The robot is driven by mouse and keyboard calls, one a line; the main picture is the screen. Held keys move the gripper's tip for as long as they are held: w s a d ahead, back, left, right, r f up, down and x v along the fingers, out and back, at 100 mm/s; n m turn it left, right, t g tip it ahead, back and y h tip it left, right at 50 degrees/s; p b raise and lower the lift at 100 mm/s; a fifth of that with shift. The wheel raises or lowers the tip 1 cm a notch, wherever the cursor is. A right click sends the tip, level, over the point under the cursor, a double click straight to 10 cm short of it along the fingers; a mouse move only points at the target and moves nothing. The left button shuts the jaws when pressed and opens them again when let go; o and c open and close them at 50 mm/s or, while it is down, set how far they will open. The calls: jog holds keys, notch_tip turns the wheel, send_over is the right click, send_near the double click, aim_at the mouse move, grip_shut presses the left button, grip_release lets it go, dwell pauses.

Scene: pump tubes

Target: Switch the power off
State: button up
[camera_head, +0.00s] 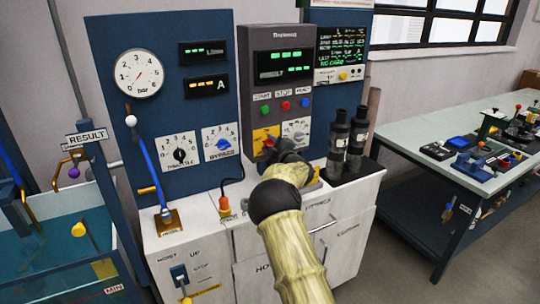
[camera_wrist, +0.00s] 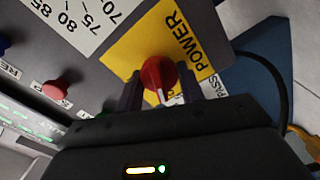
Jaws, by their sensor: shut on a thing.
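The red power knob (camera_wrist: 156,74) sits on a yellow plate marked POWER (camera_wrist: 135,48) on the grey control panel. A white pointer line shows on the knob. My gripper (camera_wrist: 160,88) is shut on the knob, with one dark finger on each side of it. In the camera_head view the yellow plate (camera_head: 260,133) shows at the lower left of the grey panel (camera_head: 285,60), and my gripper covers most of the knob. The panel's green displays (camera_head: 284,64) are lit.
Green, red and blue buttons (camera_head: 285,106) sit just above the knob, and a grey dial (camera_head: 298,128) is beside it. Two dark cylinders (camera_head: 338,142) stand close on the right. An orange plug with a cable (camera_head: 225,205) is at the lower left. A bench (camera_head: 420,150) stands further right.

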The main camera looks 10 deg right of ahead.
jog(key=n+b, duration=0.1)
jog(key=b, duration=0.1)
jog(key=n+b, duration=0.1)
jog(key=n, duration=0.1)
jog(key=shift+a+f+b, duration=0.1)
jog(key=shift+f+b, duration=0.25)
jog(key=shift+r+n+b, duration=0.1)
jog(key=shift+n+b, duration=0.65)
jog(key=shift+n, duration=0.25)
jog(key=o, duration=1)
jog(key=shift+r, duration=0.1)
jog(key=b+v, duration=0.2)
jog(key=v, duration=1.5)
jog(key=shift+s, duration=0.2)
